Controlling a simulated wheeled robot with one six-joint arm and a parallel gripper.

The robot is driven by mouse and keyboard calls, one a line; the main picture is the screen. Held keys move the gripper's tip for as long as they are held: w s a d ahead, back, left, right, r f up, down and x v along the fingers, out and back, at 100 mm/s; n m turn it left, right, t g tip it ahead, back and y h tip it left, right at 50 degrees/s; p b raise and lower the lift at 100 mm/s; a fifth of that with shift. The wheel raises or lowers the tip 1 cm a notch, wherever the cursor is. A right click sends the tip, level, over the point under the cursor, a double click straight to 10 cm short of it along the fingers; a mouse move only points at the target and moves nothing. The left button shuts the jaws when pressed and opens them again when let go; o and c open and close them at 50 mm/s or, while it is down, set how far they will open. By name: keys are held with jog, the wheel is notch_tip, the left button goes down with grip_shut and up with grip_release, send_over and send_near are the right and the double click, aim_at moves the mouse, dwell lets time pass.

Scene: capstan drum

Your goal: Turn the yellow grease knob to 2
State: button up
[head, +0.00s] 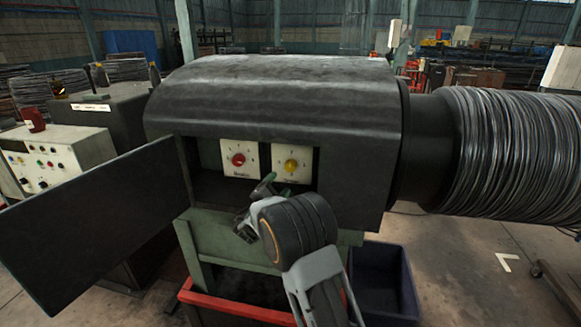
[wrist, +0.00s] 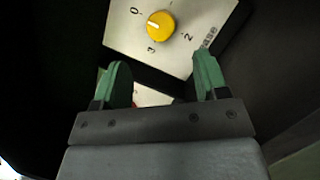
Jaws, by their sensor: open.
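The yellow grease knob (head: 291,165) sits on a pale dial plate (head: 305,178) inside the open recess of the dark machine housing. In the wrist view the yellow knob (wrist: 166,27) is at the top, beyond my fingertips. Its white mark is on its left side, nearer the printed 0 than the 3. The printed 2 (wrist: 188,37) is to the right of the knob. My gripper (wrist: 163,70) is open, its green fingers apart with nothing held. In the head view my gripper (head: 274,187) is below the two dials, apart from the yellow knob.
A red knob (head: 239,160) on a similar plate is left of the yellow one. The open door (head: 90,215) sticks out at the left. A wire-wound drum (head: 515,150) is at the right. A dark blue bin (head: 385,280) stands below.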

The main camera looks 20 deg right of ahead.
aim_at(290, 168)
jog(key=p+x, duration=0.2)
jog(key=x, duration=0.7)
jog(key=shift+w+d, duration=0.1)
jog(key=shift+d, duration=0.1)
jog(key=c, duration=0.9)
